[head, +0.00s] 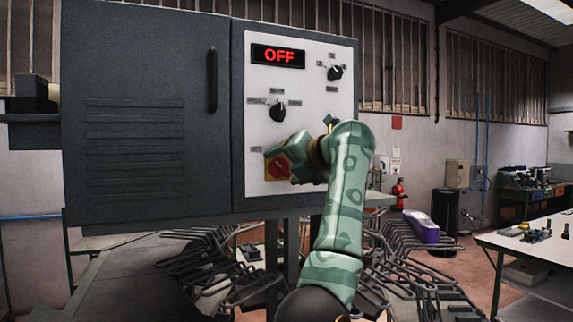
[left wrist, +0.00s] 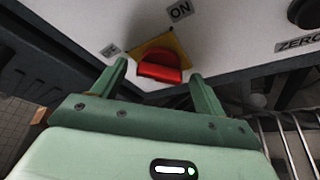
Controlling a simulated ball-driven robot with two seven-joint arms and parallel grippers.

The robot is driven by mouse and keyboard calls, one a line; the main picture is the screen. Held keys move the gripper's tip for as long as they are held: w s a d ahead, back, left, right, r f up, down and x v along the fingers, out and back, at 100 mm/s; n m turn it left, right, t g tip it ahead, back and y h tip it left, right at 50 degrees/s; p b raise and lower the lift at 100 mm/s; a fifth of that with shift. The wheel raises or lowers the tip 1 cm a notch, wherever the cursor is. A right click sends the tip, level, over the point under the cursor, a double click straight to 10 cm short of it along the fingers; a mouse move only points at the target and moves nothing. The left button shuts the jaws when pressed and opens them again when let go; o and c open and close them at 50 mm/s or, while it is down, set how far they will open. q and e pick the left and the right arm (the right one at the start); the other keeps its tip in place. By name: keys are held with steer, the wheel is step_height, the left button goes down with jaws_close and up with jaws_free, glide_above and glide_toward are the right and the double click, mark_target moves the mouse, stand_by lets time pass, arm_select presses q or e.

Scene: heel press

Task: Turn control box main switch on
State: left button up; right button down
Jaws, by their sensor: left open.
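The grey control box (head: 150,110) has a white panel (head: 318,120) with a display (head: 278,56) reading OFF in red. The main switch (head: 279,168) is a red knob on a yellow plate at the panel's lower left. In the left wrist view the red knob (left wrist: 160,67) appears between my finger tips, with an ON label (left wrist: 180,11) above it. My left gripper (head: 292,163) is open at the switch and hides part of it in the head view. Whether the fingers touch the knob I cannot tell. My right gripper is not in view.
Two black knobs (head: 278,111) (head: 335,72) sit higher on the panel. Dark metal racks (head: 225,265) stand below the box, with a purple object (head: 420,227) on the right one. A white table (head: 540,245) stands at the right. Floor shows between.

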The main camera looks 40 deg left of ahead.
arm_select(q)
steer(key=shift+a+f, duration=0.1)
steer(key=shift+a, duration=0.05)
steer(key=c, duration=1)
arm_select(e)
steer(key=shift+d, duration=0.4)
